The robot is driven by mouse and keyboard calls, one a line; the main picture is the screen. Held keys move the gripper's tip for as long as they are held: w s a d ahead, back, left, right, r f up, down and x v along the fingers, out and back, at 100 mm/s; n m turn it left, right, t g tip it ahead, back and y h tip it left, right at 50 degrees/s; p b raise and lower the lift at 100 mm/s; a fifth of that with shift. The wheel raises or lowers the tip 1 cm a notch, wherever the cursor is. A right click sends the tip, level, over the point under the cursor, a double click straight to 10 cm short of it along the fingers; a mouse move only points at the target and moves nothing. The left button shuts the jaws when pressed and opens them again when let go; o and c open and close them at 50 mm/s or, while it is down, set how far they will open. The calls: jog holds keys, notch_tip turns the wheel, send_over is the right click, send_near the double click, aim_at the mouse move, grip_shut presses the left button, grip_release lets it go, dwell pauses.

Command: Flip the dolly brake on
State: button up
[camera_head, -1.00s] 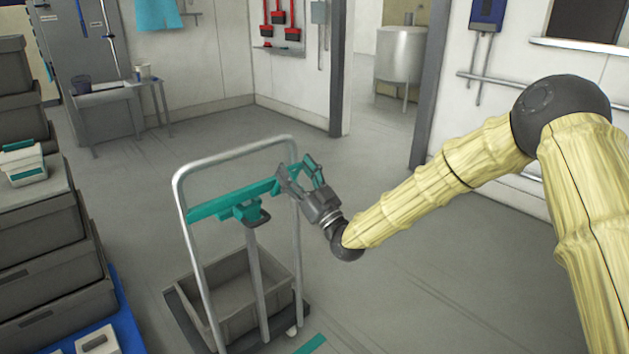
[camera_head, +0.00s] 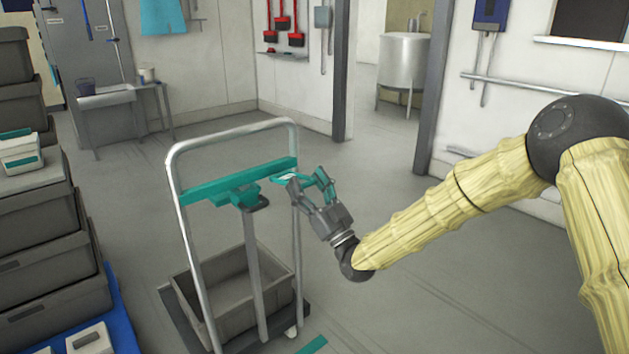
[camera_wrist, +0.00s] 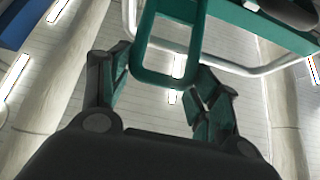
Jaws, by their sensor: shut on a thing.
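The dolly has a pale metal hoop handle (camera_head: 232,130) and a teal crossbar (camera_head: 225,185). A teal bracket with a dark end (camera_head: 256,203) sits below the crossbar on a grey post. A teal loop (camera_head: 285,178), seemingly the brake lever, sticks out near the crossbar's right end; it also shows in the wrist view (camera_wrist: 164,80). My gripper (camera_head: 309,181) is at that loop, and its fingers (camera_wrist: 163,92) are either side of the loop's near end. It is shut on the loop; the exact finger contact is hard to see.
A grey crate (camera_head: 225,302) sits on the dolly's base. Stacked grey bins (camera_head: 42,235) stand on the left. A table (camera_head: 107,98) and a metal tank (camera_head: 403,62) are at the back.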

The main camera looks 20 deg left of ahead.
jog(key=shift+s+f+b, duration=0.2)
jog(key=shift+f+b, duration=0.2)
jog(key=shift+f, duration=0.95)
jog(key=o, duration=1.3)
jog(key=shift+c, duration=0.2)
jog(key=shift+o, duration=0.9)
jog(key=shift+w, duration=0.15)
jog(key=v, duration=1.1)
jog(key=shift+s+d, duration=0.3)
jog(key=shift+d, duration=0.1)
